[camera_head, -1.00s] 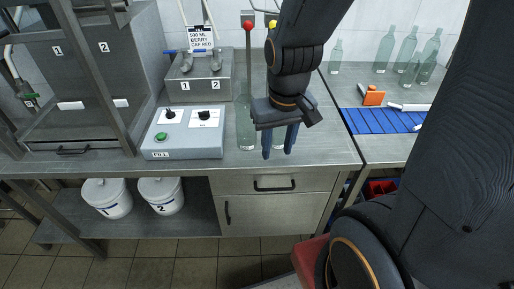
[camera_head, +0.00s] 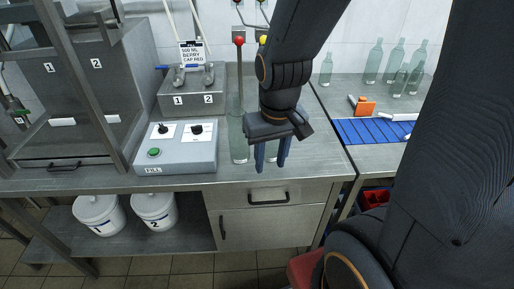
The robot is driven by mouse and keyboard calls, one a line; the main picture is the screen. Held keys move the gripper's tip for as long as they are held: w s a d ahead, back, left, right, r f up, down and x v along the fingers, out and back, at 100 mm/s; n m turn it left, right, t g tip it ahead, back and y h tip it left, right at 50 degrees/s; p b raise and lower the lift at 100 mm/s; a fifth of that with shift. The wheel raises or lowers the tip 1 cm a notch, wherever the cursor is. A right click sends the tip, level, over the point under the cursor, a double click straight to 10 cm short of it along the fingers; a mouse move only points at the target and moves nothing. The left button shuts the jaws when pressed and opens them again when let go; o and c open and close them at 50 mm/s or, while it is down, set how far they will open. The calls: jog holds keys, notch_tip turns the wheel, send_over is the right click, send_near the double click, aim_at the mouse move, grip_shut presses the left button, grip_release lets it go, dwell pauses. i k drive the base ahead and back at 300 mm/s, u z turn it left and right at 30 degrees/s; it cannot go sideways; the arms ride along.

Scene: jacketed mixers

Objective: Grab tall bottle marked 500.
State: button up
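My gripper (camera_head: 271,158) points down over the front of the steel counter, its two blue fingers apart. A pale glass shape shows between and behind the fingers; I cannot tell whether they touch it. A clear greenish bottle (camera_head: 238,140) stands upright just left of the gripper, partly hidden by it. Several clear bottles (camera_head: 397,62) of differing height stand on the back right counter. No 500 mark is readable on any bottle. A sign (camera_head: 192,53) reads 500 ML BERRY CAP RED.
A control box (camera_head: 178,150) with a green button and two knobs sits left of the gripper. Behind it is a steel block (camera_head: 192,92) marked 1 and 2. A blue ribbed mat (camera_head: 370,131) and an orange item (camera_head: 364,106) lie on the right counter.

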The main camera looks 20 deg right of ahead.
aim_at(240, 151)
jog(key=z, duration=1.95)
jog(key=k, duration=0.8)
jog(key=u, duration=1.5)
jog(key=i, duration=0.5)
jog(key=z, duration=0.05)
